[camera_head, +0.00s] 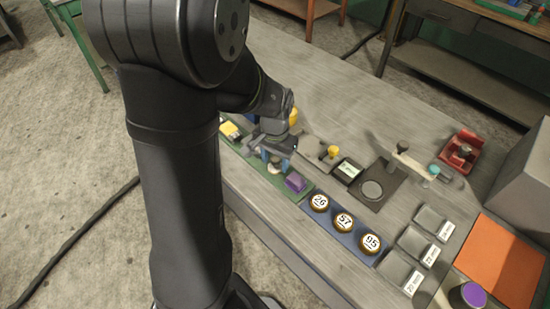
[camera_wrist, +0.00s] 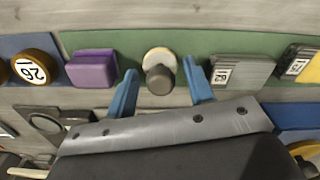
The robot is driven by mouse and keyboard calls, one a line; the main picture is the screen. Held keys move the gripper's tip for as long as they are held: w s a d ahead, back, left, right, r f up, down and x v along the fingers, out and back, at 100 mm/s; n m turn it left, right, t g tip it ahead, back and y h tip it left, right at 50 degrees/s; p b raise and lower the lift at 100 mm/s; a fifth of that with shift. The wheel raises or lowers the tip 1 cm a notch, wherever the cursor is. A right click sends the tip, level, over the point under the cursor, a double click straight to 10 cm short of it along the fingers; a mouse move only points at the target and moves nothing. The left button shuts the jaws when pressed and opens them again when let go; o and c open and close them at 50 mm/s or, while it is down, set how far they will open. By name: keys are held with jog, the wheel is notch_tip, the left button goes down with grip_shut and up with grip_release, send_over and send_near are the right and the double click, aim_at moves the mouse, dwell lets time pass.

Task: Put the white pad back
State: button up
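A pale, whitish round pad with a dark grey knob (camera_wrist: 158,62) stands on the green strip (camera_wrist: 235,42) in the wrist view. It is between a purple block (camera_wrist: 92,68) on its left and a grey ribbed block with a number label (camera_wrist: 240,72) on its right. My gripper (camera_wrist: 160,74) is open, with one blue finger on each side of the knob and visible gaps to both. In the head view my gripper (camera_head: 275,160) is low over the green strip, beside the purple block (camera_head: 295,182); the pad is mostly hidden there.
A blue strip (camera_head: 330,233) holds discs marked 26, 57 and 95. Behind are a small display box (camera_head: 347,171), a lever stand on a dark plate (camera_head: 377,187) and a red holder (camera_head: 460,153). Labelled grey trays (camera_head: 412,242) and an orange mat (camera_head: 500,260) lie to the right.

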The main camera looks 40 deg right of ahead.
aim_at(275, 159)
notch_tip(275, 159, up, 12)
jog(key=shift+r, duration=0.2)
dwell(0.5)
jog(key=shift+f, duration=0.1)
notch_tip(275, 159, down, 12)
jog(key=shift+f, duration=0.2)
notch_tip(275, 159, up, 3)
jog(key=shift+f, duration=0.15)
jog(key=shift+r, duration=0.75)
